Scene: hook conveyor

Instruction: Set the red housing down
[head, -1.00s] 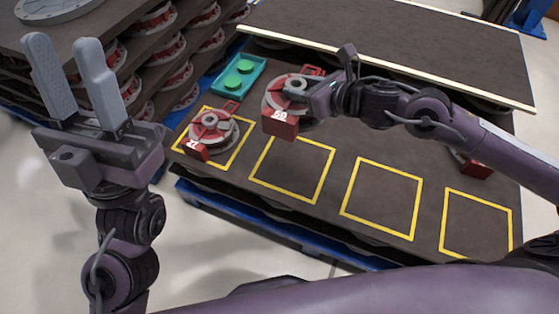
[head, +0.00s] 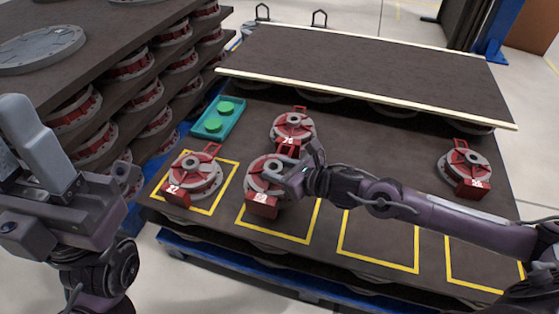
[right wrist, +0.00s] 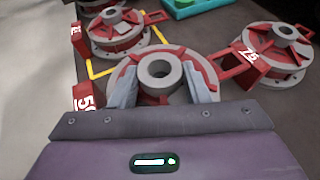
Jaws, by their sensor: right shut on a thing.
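The red housing (head: 262,203) in my right gripper has a grey rim, a round hub and a red block with a white number. It is over the back left part of the second yellow square (head: 308,226) from the left; I cannot tell if it touches the surface. My right gripper (head: 288,179) is shut on it. In the right wrist view the fingers (right wrist: 161,86) flank the hub of this housing (right wrist: 158,70). My left gripper (head: 28,165) is raised at the left edge, partly cut off, its fingers apart and empty.
A similar housing (head: 194,174) sits in the leftmost yellow square. Another (head: 293,130) stands just behind the held one, and one (head: 463,168) stands far right. A teal tray (head: 217,118) lies at the back left. Two right-hand squares (head: 378,240) look clear beneath my right arm.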

